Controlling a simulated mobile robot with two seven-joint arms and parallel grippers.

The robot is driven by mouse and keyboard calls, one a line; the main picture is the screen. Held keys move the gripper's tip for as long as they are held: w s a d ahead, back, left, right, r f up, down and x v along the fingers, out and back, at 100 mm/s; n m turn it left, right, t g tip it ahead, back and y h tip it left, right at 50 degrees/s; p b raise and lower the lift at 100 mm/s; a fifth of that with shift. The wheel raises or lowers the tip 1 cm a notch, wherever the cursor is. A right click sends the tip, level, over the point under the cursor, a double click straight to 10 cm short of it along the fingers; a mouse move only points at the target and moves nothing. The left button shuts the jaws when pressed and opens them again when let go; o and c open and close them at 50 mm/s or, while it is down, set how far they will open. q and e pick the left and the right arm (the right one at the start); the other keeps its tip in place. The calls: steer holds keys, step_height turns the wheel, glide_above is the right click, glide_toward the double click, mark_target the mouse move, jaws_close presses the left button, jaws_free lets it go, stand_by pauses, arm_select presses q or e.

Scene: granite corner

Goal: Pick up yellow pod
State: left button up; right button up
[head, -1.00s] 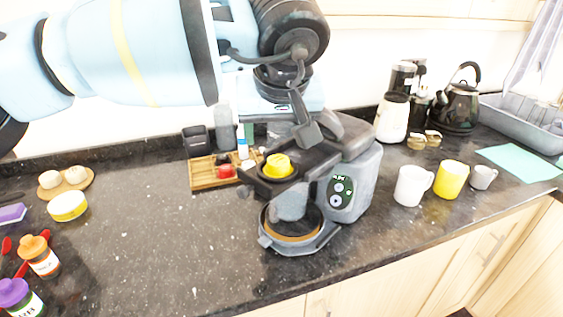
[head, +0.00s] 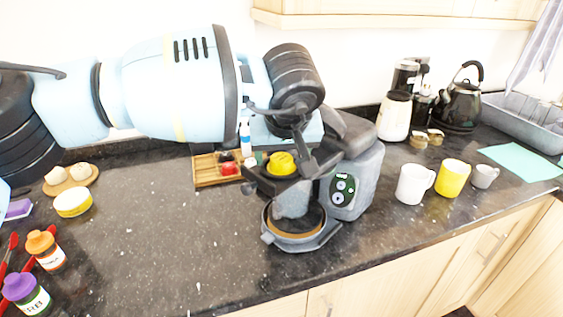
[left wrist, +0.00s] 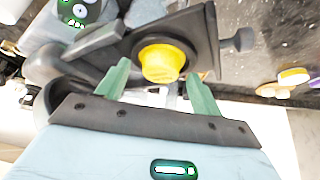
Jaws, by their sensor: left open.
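The yellow pod (head: 281,164) sits upright in the dark holder of the grey coffee machine (head: 352,184), whose lid is raised. In the left wrist view the pod (left wrist: 162,64) shows large, in the round opening of the dark holder (left wrist: 203,32). My left gripper (left wrist: 158,70) is open, with one green finger on each side of the pod in that view. The fingers look empty, and I cannot tell whether they touch the pod. In the head view my left wrist hangs just above and behind the pod. My right gripper is in neither view.
A wooden tray (head: 204,171) with small items stands behind left of the machine. A white mug (head: 412,184), a yellow mug (head: 452,179) and a small grey cup (head: 484,176) stand to the right. Jars stand at front left.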

mark_target(282, 159)
arm_select(q)
steer(key=c, duration=1.2)
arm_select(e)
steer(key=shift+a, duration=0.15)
arm_select(q)
steer(key=shift+o, duration=0.2)
steer(key=shift+r, duration=0.1)
steer(key=shift+r, duration=0.5)
step_height(282, 159, up, 2)
steer(key=shift+r+b, duration=0.1)
steer(key=shift+b, duration=0.2)
steer(key=s+a, duration=0.3)
steer(key=s, duration=0.4)
steer(key=s+a+r, duration=0.1)
steer(key=s+a, duration=0.3)
steer(key=s, duration=0.3)
steer(key=shift+s+a+r+b, duration=0.15)
steer(key=shift+r+b, duration=0.15)
steer(key=shift+b, duration=0.15)
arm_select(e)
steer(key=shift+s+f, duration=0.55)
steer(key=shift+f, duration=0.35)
